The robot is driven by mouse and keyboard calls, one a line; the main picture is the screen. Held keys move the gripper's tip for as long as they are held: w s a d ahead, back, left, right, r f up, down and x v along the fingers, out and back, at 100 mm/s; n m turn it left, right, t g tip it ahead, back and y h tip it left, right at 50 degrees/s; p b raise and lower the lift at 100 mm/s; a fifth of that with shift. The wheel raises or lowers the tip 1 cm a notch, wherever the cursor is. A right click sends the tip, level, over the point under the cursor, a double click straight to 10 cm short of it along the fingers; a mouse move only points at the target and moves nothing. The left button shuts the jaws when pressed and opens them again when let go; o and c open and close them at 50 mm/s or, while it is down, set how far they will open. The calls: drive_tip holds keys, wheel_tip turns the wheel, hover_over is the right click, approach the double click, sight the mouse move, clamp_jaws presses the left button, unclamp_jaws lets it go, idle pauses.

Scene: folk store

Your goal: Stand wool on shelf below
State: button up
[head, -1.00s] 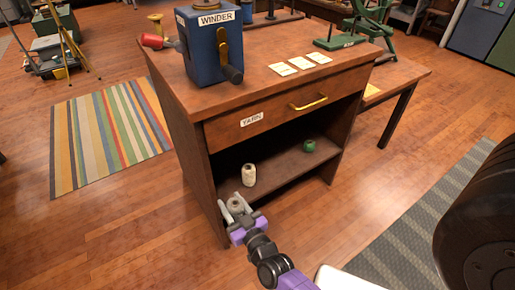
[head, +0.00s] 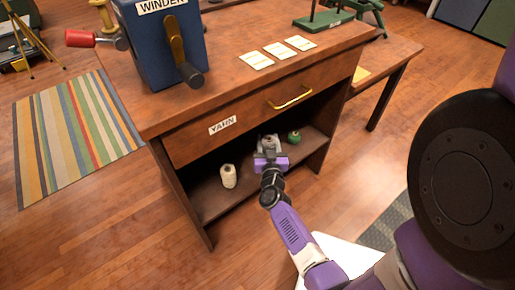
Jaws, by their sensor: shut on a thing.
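My gripper (head: 268,141) reaches into the open space under the drawer of the wooden cabinet, over the shelf (head: 208,195). It is shut on a small greyish wool spool (head: 269,144), mostly hidden by the fingers and purple gripper body. I cannot tell whether the spool touches the shelf. A cream wool spool (head: 228,176) stands upright on the shelf to the left of my gripper. A green wool ball or spool (head: 293,136) sits on the shelf to the right, a little farther in.
Above the shelf is a shut drawer (head: 250,117) labelled "YARN" with a brass handle (head: 290,98). A blue winder (head: 158,40) and several cards (head: 278,51) are on the cabinet top. A side panel (head: 180,190) bounds the shelf's left end.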

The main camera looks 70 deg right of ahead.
wheel_tip(320, 180, down, 8)
drive_tip(key=b, duration=0.5)
drive_tip(key=shift+f+b, duration=0.25)
drive_tip(key=shift+b, duration=0.1)
drive_tip(key=shift+f, duration=0.15)
drive_tip(key=o, duration=1.3)
